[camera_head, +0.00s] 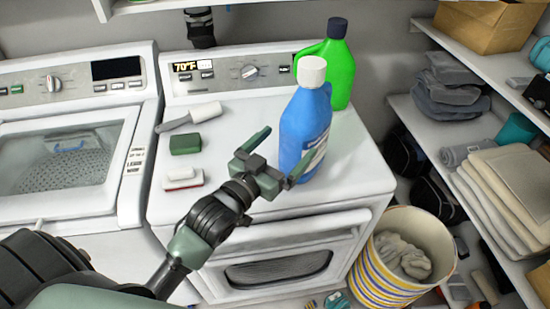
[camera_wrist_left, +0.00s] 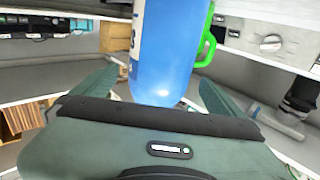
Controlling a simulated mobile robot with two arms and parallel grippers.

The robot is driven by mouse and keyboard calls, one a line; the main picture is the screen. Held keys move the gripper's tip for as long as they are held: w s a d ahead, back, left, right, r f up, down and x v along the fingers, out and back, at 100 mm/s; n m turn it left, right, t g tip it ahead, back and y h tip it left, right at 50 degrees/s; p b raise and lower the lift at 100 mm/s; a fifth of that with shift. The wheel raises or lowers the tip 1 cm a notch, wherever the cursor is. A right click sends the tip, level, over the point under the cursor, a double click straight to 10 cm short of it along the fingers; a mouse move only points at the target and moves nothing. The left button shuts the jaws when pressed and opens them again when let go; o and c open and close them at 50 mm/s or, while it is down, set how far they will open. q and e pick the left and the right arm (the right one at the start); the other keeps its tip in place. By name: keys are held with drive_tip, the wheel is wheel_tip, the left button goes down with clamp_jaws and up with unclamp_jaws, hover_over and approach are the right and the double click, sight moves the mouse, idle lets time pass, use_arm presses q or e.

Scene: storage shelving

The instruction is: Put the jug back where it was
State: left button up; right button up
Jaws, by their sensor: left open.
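A blue jug (camera_head: 305,125) with a white cap stands upright on top of the right-hand machine, near its front right. A green jug (camera_head: 338,66) with a dark blue cap stands behind it. My left gripper (camera_head: 277,158) is open just in front of the blue jug, at its lower left side. In the left wrist view the blue jug (camera_wrist_left: 166,55) rises beyond the gap between the open fingers of my left gripper (camera_wrist_left: 157,95). The green jug's handle (camera_wrist_left: 207,42) shows behind it. My right gripper is not in view.
A brush (camera_head: 190,117), a green sponge (camera_head: 185,143) and a red-white brush (camera_head: 183,178) lie left on the machine top (camera_head: 235,125). A striped basket (camera_head: 400,265) stands on the floor at right. Shelves (camera_head: 400,112) with folded towels (camera_head: 510,185) line the right wall.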

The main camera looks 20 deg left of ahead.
use_arm(q)
drive_tip(key=shift+s+a+b, duration=0.2)
drive_tip(key=shift+s, duration=0.85)
drive_tip(key=shift+s+a+b, duration=0.15)
drive_tip(key=shift+s+a, duration=0.05)
drive_tip(key=shift+s, duration=0.85)
